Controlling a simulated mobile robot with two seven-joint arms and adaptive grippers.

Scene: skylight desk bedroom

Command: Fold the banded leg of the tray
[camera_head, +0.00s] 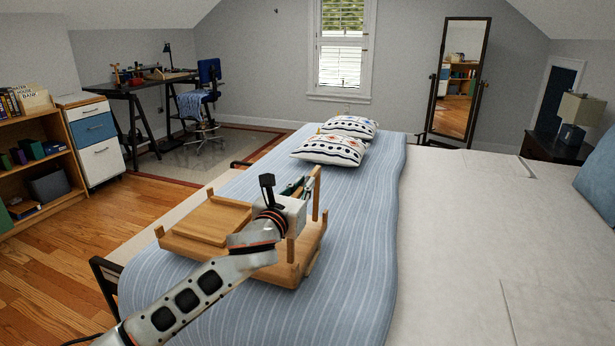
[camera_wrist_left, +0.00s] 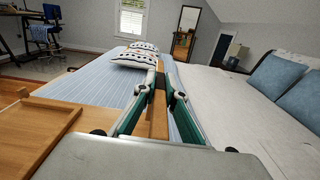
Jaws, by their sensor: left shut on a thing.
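The wooden tray (camera_head: 190,246) lies on the striped blue bedcover, with a raised panel (camera_head: 212,220) on its left part. A wooden leg (camera_head: 317,186) stands up from the tray's right side. My left gripper (camera_head: 298,188) is shut on this leg. In the left wrist view, the leg (camera_wrist_left: 158,112) rises between the two green-sided fingers of my left gripper (camera_wrist_left: 162,92). No band shows clearly on the leg. My left wrist and arm hide the middle of the tray. My right gripper is in neither view.
The blue bedcover (camera_head: 355,215) is clear beyond and to the right of the tray. Two patterned pillows (camera_head: 330,150) lie at its far end. A wide pale surface (camera_head: 470,240) lies free on the right. A low shelf (camera_head: 40,165) stands at the left.

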